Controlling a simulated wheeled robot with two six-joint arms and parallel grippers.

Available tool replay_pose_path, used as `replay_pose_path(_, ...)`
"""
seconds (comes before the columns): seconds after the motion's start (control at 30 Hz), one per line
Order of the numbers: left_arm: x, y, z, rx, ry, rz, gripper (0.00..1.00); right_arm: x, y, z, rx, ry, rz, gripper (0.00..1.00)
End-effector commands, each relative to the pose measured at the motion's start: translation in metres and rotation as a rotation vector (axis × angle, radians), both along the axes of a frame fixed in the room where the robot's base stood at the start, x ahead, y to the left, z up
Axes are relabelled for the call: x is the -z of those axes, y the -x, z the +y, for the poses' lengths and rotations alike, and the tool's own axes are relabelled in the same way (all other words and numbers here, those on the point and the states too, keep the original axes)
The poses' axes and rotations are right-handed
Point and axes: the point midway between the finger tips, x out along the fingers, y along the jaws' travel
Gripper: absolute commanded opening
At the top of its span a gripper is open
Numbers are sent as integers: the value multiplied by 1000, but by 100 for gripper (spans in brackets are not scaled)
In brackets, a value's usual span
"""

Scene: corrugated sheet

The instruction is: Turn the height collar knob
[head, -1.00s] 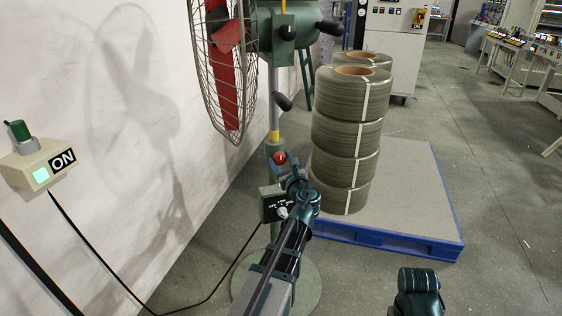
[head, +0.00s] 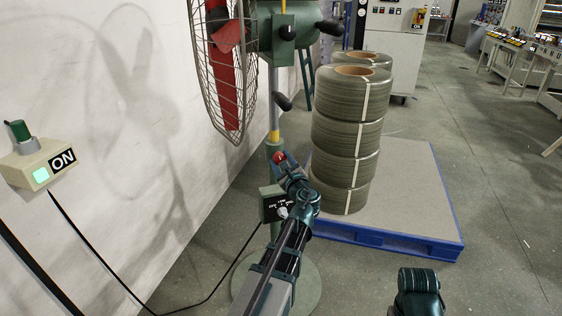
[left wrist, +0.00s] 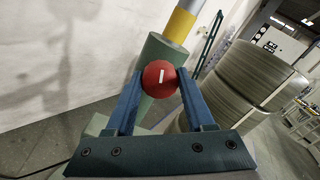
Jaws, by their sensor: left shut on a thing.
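The height collar knob is a round red knob (head: 279,157) with a white line on its face. It sits on the green collar (head: 272,149) of the fan's stand, below a yellow band on the pole. In the left wrist view the knob (left wrist: 160,78) is between the two blue fingertips, its white line near upright in that picture. My left gripper (left wrist: 160,84) is shut on the knob, one finger on each side. In the head view my left wrist partly covers the knob's lower side. My right gripper is not seen.
The caged fan (head: 222,70) stands above, by the white wall. A control box (head: 271,203) is on the pole just below the knob. Stacked coils (head: 345,140) stand on a blue-edged pallet (head: 420,200) to the right. A cable runs along the floor at left.

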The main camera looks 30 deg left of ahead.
Motion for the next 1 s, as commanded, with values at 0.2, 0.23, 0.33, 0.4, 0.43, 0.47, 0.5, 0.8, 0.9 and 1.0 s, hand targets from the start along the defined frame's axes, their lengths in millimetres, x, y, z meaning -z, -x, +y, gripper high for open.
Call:
replay_pose_path(0.2,0,1,0,-1,137,-154,0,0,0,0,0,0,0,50)
replay_pose_path(0.23,0,1,0,-1,155,-175,0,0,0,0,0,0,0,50)
replay_pose_path(0.33,1,1,0,-1,218,-246,0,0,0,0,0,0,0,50)
replay_pose_path(0.4,1,1,0,-1,263,-296,0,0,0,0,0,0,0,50)
replay_pose_path(0.43,1,1,0,-1,281,-317,0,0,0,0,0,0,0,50)
replay_pose_path(0.47,1,1,0,-1,301,-339,0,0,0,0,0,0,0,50)
replay_pose_path(0.5,1,1,0,-1,326,-367,0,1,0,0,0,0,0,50)
replay_pose_path(0.8,1,1,0,-1,513,-579,0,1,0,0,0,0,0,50)
replay_pose_path(0.9,1,1,0,-1,573,-648,0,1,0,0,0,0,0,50)
replay_pose_path(1.0,1,1,0,-1,629,-710,0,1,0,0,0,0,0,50)
